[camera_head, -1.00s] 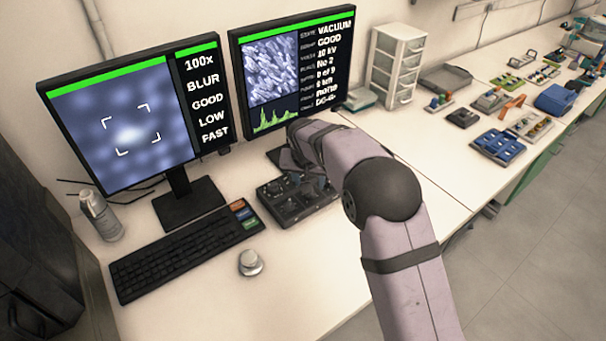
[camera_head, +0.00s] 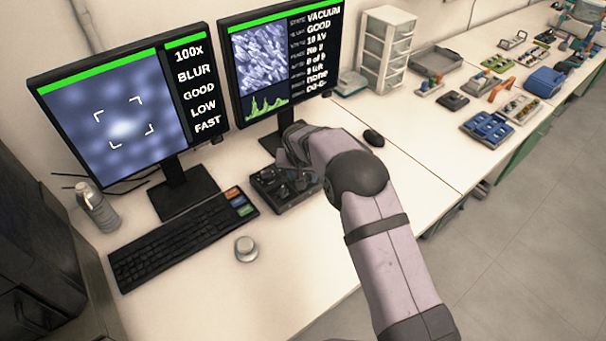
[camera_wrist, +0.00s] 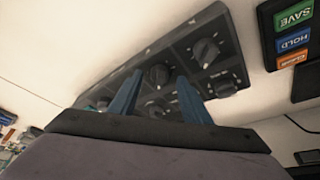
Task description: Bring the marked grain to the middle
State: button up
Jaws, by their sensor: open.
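The left monitor (camera_head: 120,115) shows a blurred blue-grey picture with a bright grain (camera_head: 122,129) inside white corner brackets. Its side text reads 100x, BLUR, GOOD, LOW, FAST. The black knob panel (camera_head: 268,196) lies on the desk, partly hidden by my arm in the head view. In the wrist view the panel (camera_wrist: 225,45) shows several dark knobs, one of them (camera_wrist: 206,50) clear of the fingers. My gripper (camera_wrist: 160,95) is open, its two blue fingers over the panel on either side of a knob (camera_wrist: 157,76). I cannot tell whether they touch it.
A keyboard (camera_head: 180,245) with coloured keys, a round silver knob (camera_head: 246,249) and a spray bottle (camera_head: 97,206) are on the left. A black mouse (camera_head: 373,138) sits right of my arm. The right monitor (camera_head: 283,62) stands behind the panel. Drawers and trays fill the far right.

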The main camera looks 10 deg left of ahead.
jog(key=shift+w+f, duration=0.1)
jog(key=shift+f, duration=0.1)
jog(key=c, duration=1)
jog(key=shift+n, duration=0.3)
jog(key=shift+d+n+y, duration=0.15)
jog(key=shift+n+y, duration=0.45)
jog(key=shift+n, duration=0.4)
jog(key=o, duration=1)
